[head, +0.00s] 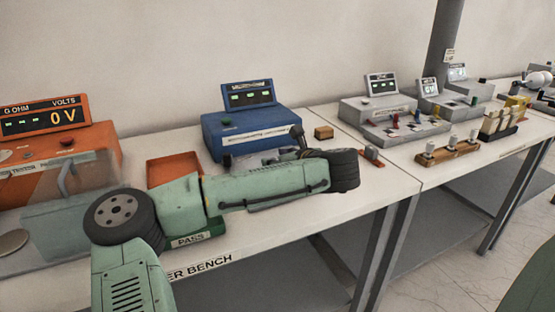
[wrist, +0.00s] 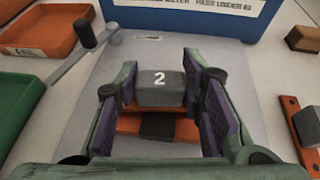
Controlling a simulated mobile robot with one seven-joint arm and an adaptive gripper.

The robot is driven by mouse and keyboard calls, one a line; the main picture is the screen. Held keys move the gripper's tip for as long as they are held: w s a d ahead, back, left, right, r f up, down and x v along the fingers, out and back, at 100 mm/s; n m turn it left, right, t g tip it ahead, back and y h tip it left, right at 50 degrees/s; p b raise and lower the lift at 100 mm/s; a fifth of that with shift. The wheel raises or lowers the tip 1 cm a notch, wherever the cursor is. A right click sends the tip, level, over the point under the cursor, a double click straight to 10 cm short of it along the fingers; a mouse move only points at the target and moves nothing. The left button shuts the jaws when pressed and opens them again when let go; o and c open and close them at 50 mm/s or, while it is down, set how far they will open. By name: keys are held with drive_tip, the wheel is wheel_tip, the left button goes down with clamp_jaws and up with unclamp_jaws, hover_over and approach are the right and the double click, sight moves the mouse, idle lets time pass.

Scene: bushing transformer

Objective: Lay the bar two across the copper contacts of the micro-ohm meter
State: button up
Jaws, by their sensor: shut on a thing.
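The micro-ohm meter is a blue box (head: 250,130) with a tilted display; its lower front also shows at the top of the wrist view (wrist: 190,18). In front of it is a grey plate (wrist: 85,120) with orange copper contacts (wrist: 178,129). The bar two (wrist: 159,89) is a grey block with a white "2". My gripper (wrist: 163,100) is shut on it, one finger on each side, over the contacts. I cannot tell whether the bar touches them. In the head view my arm hides most of the bar and contacts.
A grey lever (wrist: 80,57) stands left of the fingers. At right are a small wooden block (head: 323,132) and an orange strip with a grey block (wrist: 305,127).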

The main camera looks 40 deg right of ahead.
drive_tip(key=shift+f, duration=0.35)
drive_tip(key=o, duration=1.4)
drive_tip(key=v, duration=1.2)
drive_tip(key=shift+s, duration=0.1)
